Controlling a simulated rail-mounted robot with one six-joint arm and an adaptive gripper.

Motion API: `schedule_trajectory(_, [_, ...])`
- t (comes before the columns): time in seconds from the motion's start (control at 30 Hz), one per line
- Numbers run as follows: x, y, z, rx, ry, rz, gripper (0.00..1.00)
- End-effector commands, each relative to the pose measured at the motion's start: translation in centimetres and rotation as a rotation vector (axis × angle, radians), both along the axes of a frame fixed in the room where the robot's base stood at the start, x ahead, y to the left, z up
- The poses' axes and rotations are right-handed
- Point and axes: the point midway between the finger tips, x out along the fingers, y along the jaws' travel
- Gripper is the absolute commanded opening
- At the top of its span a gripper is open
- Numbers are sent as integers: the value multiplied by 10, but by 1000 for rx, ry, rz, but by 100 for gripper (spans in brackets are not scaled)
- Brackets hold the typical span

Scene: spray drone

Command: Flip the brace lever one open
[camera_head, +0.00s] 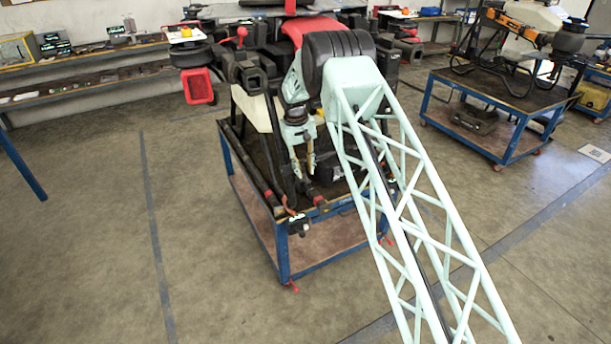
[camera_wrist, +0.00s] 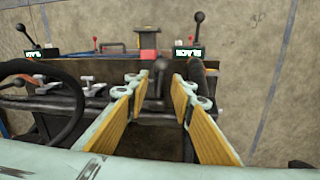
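My gripper (camera_head: 305,166) points down over the front of the drone cart in the head view. In the wrist view its yellow-padded fingers (camera_wrist: 156,84) are apart. A dark grey lever-like part (camera_wrist: 159,70) shows between the fingertips; I cannot tell whether they touch it. I cannot tell which part is brace lever one. The drone (camera_head: 268,60) stands on a blue-framed cart (camera_head: 283,255), partly hidden by my arm.
A second blue cart (camera_head: 515,125) with another drone stands at right. Shelves (camera_head: 80,75) line the back left wall.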

Motion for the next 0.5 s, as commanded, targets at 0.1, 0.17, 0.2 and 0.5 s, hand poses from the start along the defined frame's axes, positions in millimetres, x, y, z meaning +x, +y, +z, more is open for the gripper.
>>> schedule_trajectory(0.1, [-1, 3, 19, 0, -1, 0, 22])
schedule_trajectory(0.17, [-1, 4, 28, 1, -2, 0, 22])
schedule_trajectory(0.2, [-1, 5, 34, 1, -2, 0, 22])
schedule_trajectory(0.5, [-4, 9, 67, 0, 0, 0, 22])
